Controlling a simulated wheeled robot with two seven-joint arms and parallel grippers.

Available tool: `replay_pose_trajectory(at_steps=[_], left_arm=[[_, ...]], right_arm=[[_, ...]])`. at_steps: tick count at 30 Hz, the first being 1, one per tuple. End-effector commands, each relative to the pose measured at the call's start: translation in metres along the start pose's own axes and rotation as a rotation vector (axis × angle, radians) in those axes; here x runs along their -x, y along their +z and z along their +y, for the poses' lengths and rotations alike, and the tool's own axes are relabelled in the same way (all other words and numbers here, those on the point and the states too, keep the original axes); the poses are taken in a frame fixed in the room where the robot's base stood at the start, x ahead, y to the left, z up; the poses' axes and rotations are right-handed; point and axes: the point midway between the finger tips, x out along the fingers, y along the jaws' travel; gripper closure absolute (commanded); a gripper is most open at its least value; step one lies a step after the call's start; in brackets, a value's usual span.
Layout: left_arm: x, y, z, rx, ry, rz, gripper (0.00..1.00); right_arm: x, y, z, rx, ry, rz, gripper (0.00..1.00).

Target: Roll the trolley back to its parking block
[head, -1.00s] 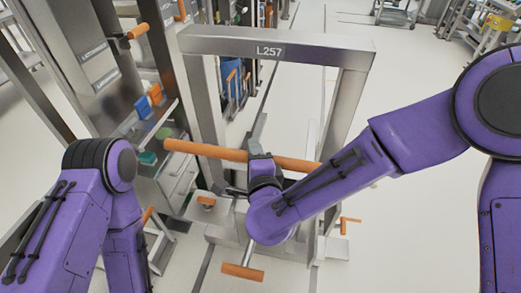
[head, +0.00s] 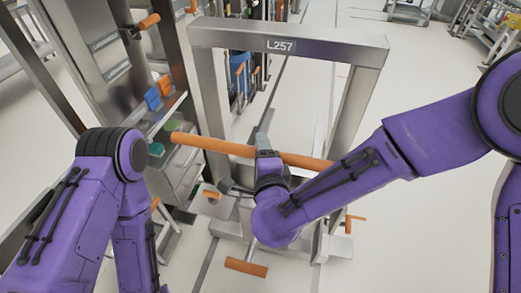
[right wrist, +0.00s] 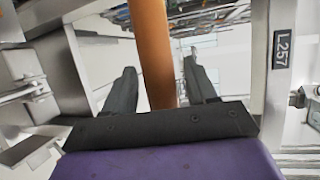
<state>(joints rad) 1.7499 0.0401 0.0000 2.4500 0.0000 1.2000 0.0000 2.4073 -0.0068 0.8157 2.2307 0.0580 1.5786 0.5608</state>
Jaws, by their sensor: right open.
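The trolley is a grey metal frame (head: 235,40) labelled L257 with an orange handle bar (head: 205,146) across it. My right gripper (head: 247,163) is at the middle of this bar. In the right wrist view the bar (right wrist: 152,50) runs between the two dark fingers of the open right gripper (right wrist: 160,75), with gaps on both sides. My left arm shows at the left, but its gripper is out of view. I cannot pick out the parking block with certainty.
A metal shelf unit (head: 110,50) with coloured bins stands close on the left. Orange-handled levers (head: 246,268) sit low by the trolley's base.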

Motion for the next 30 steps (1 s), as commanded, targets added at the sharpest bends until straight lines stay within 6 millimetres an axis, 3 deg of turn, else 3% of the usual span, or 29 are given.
replay_pose_trajectory(at_steps=[12,16,25,26,28,29,30], left_arm=[[-0.010,0.004,0.001,0.000,0.000,0.000,1.00],[-0.010,0.004,0.001,0.000,0.000,0.000,1.00],[-0.010,0.004,0.001,0.000,0.000,0.000,1.00],[-0.010,0.004,0.001,0.000,0.000,0.000,1.00],[-0.010,0.004,0.001,0.000,0.000,0.000,1.00],[-0.010,0.004,0.001,0.000,0.000,0.000,1.00],[-0.010,0.004,0.001,0.000,0.000,0.000,1.00]], right_arm=[[0.088,0.000,0.000,0.002,0.000,-0.002,0.43],[0.097,0.000,0.001,0.001,0.001,-0.001,0.43],[0.096,-0.002,0.005,0.010,0.011,0.006,0.43],[0.093,-0.006,0.011,0.025,0.027,0.012,0.43],[0.083,-0.026,0.042,0.097,0.108,0.038,0.43],[0.079,-0.040,0.062,0.145,0.163,0.053,0.43],[0.075,-0.061,0.096,0.223,0.251,0.070,0.43]])
